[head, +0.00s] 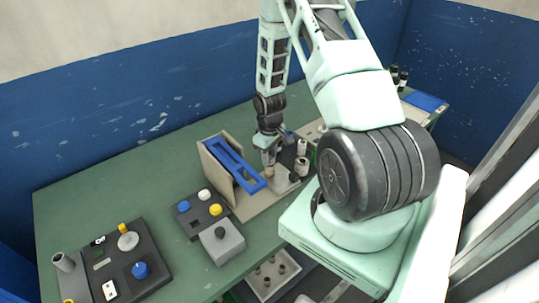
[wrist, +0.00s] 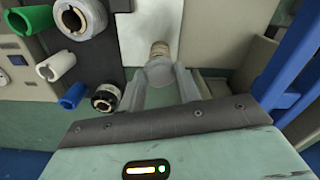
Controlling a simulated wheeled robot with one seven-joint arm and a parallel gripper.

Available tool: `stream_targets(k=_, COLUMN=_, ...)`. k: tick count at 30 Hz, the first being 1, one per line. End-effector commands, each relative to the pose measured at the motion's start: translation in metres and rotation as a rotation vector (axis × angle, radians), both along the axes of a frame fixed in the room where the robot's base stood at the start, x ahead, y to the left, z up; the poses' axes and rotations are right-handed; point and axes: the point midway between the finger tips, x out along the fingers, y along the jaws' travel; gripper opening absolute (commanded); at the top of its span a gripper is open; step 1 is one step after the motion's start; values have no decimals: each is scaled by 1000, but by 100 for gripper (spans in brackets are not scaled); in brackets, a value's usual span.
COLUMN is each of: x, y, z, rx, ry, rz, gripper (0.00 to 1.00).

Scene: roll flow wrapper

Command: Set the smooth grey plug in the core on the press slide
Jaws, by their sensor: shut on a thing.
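My gripper (wrist: 163,84) is shut on the smooth grey plug (wrist: 160,73), which sits between its two pale fingers in the wrist view. A tan core (wrist: 160,50) lies straight beyond the plug, over a pale plate (wrist: 155,22) that looks like the press slide. Plug and core line up and look close or touching; I cannot tell whether the plug has entered the core. In the head view my gripper (head: 268,160) points down beside the blue press frame (head: 235,165), and the plug is too small to make out.
In the wrist view, a green tube (wrist: 55,66), a blue tube (wrist: 73,95) and dark-ringed rolls (wrist: 105,97) stand close left of my fingers. Blue bars (wrist: 290,70) rise at the right. A button panel (head: 200,210) and a grey box (head: 222,242) stand nearer on the bench.

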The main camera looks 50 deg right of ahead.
Motion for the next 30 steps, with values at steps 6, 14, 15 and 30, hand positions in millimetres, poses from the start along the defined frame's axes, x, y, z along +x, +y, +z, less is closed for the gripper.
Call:
stream_targets(k=6, x=0, y=0, z=0, rx=0, ry=0, rz=0, gripper=12)
stream_targets(k=14, x=0, y=0, z=0, rx=0, ry=0, rz=0, gripper=58)
stream_targets(k=15, x=0, y=0, z=0, rx=0, ry=0, rz=0, gripper=58)
stream_targets(k=30, x=0, y=0, z=3, rx=0, ry=0, rz=0, gripper=80)
